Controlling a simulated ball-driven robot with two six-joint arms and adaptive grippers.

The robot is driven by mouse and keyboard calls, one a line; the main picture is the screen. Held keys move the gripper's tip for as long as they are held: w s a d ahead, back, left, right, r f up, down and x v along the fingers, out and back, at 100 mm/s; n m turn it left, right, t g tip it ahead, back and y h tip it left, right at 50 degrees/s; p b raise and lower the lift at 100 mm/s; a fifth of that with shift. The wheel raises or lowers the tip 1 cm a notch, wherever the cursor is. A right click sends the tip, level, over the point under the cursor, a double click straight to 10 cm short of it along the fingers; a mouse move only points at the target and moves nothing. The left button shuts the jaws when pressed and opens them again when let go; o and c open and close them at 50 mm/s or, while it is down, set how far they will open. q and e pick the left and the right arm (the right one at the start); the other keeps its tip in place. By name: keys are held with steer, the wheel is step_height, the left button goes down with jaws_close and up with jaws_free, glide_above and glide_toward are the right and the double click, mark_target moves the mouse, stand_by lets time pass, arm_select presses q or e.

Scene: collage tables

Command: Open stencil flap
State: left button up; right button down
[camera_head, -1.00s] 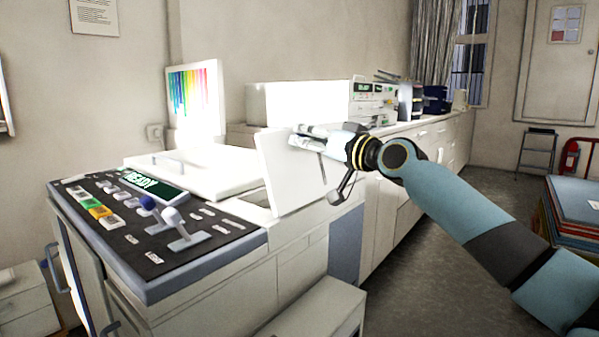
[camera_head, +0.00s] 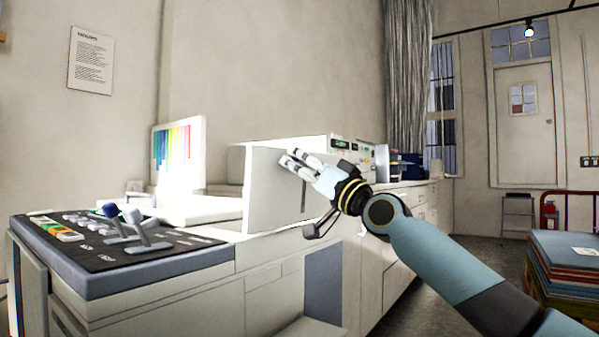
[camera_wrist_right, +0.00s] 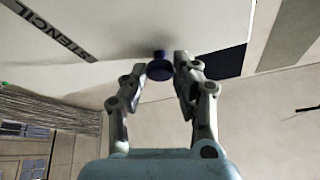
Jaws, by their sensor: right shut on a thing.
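The stencil flap (camera_head: 270,195) is a white panel standing roughly upright at the right end of the cream printing machine. In the right wrist view its underside or face (camera_wrist_right: 130,35) fills the top and bears a dark strip lettered STENCIL (camera_wrist_right: 50,30). A dark blue knob (camera_wrist_right: 160,69) sticks out of it. My right gripper (camera_head: 290,160) is at the flap's upper part, and in the wrist view its two fingers (camera_wrist_right: 160,75) close around the knob from both sides. The knob is hidden in the head view. My left gripper is not in view.
The machine's dark control panel (camera_head: 110,240) with levers and buttons is at the left. A bright screen with coloured bars (camera_head: 182,160) stands behind it. A long counter (camera_head: 410,208) runs to the back. A stack of coloured boards (camera_head: 570,265) is at the right. Open floor lies between.

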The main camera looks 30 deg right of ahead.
steer(key=shift+r, duration=0.1)
steer(key=c, duration=1)
jaws_free()
step_height(320, 180, up, 10)
steer(key=shift+f, duration=0.1)
